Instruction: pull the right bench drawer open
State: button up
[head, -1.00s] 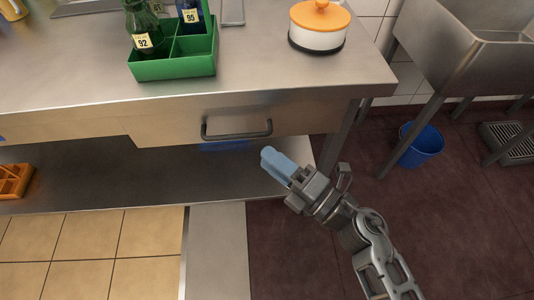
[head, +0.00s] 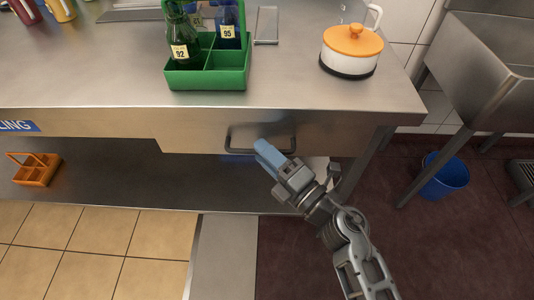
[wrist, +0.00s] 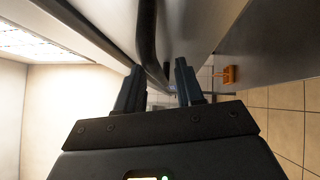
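The right bench drawer (head: 190,138) is a plain metal front under the bench top and looks shut. Its dark bar handle (head: 236,151) is partly hidden behind my gripper (head: 262,148), whose blue-looking fingers are at the bar in the head view. In the wrist view my gripper (wrist: 158,84) has its two dark fingers apart. The handle (wrist: 148,38) runs down from the top edge toward the gap between them. I cannot tell whether a finger touches it.
On the bench top (head: 110,92) stand a green divided crate (head: 205,78) with bottles and a white pot with an orange lid (head: 352,45). An orange carrier (head: 35,170) sits on the lower shelf. A blue bin (head: 443,176) stands by the sink at right.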

grip_shut()
dwell(0.3)
jog(key=shift+s, duration=0.1)
jog(key=s+b, duration=0.2)
jog(key=s, duration=2.3)
jog(key=shift+s+a, duration=0.25)
jog(key=shift+a, duration=0.15)
jog(key=shift+o, duration=0.3)
grip_release()
